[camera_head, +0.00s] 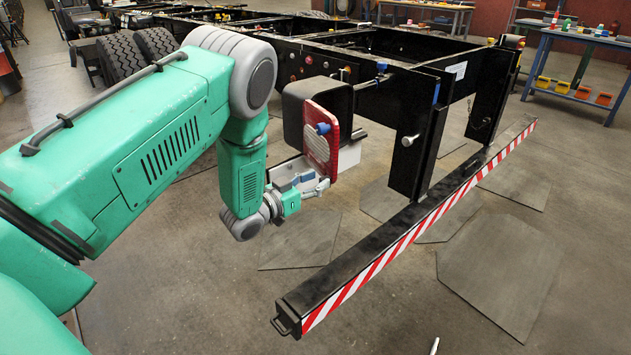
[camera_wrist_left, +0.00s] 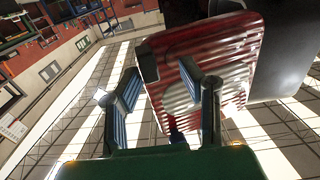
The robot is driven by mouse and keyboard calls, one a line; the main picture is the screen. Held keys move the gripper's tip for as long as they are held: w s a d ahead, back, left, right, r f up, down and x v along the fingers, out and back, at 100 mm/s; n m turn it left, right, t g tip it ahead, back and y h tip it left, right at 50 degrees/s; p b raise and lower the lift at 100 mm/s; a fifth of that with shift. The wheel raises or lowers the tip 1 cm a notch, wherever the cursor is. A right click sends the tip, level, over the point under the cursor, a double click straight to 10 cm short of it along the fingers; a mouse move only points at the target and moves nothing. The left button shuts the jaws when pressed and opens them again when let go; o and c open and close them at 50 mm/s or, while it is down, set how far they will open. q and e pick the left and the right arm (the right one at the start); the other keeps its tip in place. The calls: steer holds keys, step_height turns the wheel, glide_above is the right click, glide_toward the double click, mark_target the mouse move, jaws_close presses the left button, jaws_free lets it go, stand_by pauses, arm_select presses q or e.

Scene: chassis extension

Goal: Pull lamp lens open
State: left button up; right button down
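The lamp lens (camera_head: 319,149), red with a pale ribbed area, stands on the front of the black lamp housing (camera_head: 296,101). A blue knob (camera_head: 323,128) sits at the lens. The lens (camera_wrist_left: 228,62) also fills the middle of the left wrist view, with the dark housing (camera_wrist_left: 285,55) to its right. My left gripper (camera_head: 312,184) is just below the lens. In the left wrist view its fingers (camera_wrist_left: 162,85) are apart; one overlaps the lens in the picture, the other lies left of its edge. I cannot tell whether they touch it. My right gripper is out of view.
The black chassis frame (camera_head: 390,82) runs behind the lamp. A red-and-white striped bar (camera_head: 408,237) crosses low at the right, with bare floor before it. Tyres (camera_head: 121,58) stand at the back left. A workbench (camera_head: 585,38) stands at the back right.

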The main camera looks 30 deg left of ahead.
arm_select(q)
steer(key=v, duration=1.2)
steer(key=shift+w+f, duration=0.1)
steer(key=shift+w, duration=0.05)
steer(key=shift+a, duration=0.1)
